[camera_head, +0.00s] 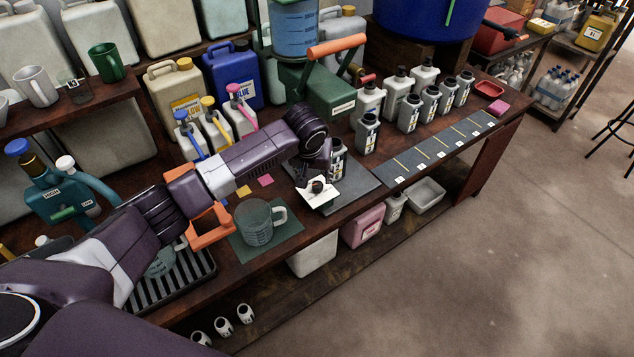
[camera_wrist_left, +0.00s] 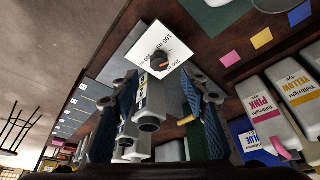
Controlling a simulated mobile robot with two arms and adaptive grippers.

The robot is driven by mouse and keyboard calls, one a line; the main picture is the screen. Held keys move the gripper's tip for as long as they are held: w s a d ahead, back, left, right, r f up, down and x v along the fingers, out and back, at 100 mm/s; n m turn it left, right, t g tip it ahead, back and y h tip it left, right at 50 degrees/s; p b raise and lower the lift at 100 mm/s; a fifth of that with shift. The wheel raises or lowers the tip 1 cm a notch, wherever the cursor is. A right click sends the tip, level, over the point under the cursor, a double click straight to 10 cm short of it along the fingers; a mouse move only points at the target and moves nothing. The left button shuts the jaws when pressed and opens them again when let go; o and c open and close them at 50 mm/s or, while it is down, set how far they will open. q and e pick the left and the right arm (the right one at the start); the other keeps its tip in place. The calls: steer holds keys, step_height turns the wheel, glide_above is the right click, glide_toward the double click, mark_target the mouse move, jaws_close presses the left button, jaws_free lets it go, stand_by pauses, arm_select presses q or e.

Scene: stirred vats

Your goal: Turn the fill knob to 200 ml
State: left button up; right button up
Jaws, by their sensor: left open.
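The fill knob (camera_head: 318,186) is a small dark knob on a white dial plate (camera_head: 310,195), at the front of the filling station. In the left wrist view, the knob (camera_wrist_left: 160,61) has a small orange mark; its exact pointing direction is hard to tell. The white plate (camera_wrist_left: 172,43) there reads "100 ml" and, partly hidden, "200 ml". My left gripper (camera_head: 318,167) is above and just behind the knob. In the left wrist view its blue-padded fingers (camera_wrist_left: 160,92) are apart, with the knob ahead between them. Contact does not show. My right gripper is not seen.
A labelled bottle (camera_head: 338,160) stands close behind the gripper. A green press with an orange handle (camera_head: 337,46) rises behind it. A measuring jug (camera_head: 256,222) stands on a green mat to the left. Several bottles (camera_head: 368,132) line the right; a numbered strip (camera_head: 440,148) lies in front.

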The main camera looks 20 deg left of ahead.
mark_target(317, 185)
arm_select(q)
steer(key=shift+x, duration=3.65)
steer(key=shift+d, duration=0.1)
steer(key=shift+c, duration=0.6)
jaws_close()
